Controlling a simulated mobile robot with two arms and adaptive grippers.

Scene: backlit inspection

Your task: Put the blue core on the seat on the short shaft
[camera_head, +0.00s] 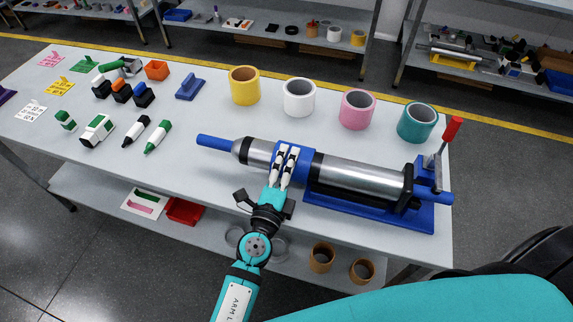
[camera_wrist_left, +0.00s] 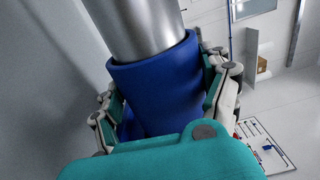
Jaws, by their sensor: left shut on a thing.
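The blue core (camera_head: 309,166) is around the silver shaft (camera_head: 362,180), with bare silver on both sides of it. My left gripper (camera_head: 285,158) is shut on the core, its white fingers lying across it. In the left wrist view the core (camera_wrist_left: 157,88) sits between the fingers, and the silver shaft (camera_wrist_left: 137,25) goes into its open end. The shaft has a dark collar at its left end and a thin blue rod (camera_head: 212,142) beyond. Its right end rests in a blue stand (camera_head: 370,212). Whether the core touches a seat is hidden. My right gripper is out of view.
Yellow (camera_head: 244,86), white (camera_head: 299,98), pink (camera_head: 357,109) and teal (camera_head: 417,123) cores stand behind the shaft. A red-handled lever (camera_head: 451,128) rises at the right. Small blocks, markers and cards occupy the left of the table. The front-left table is clear.

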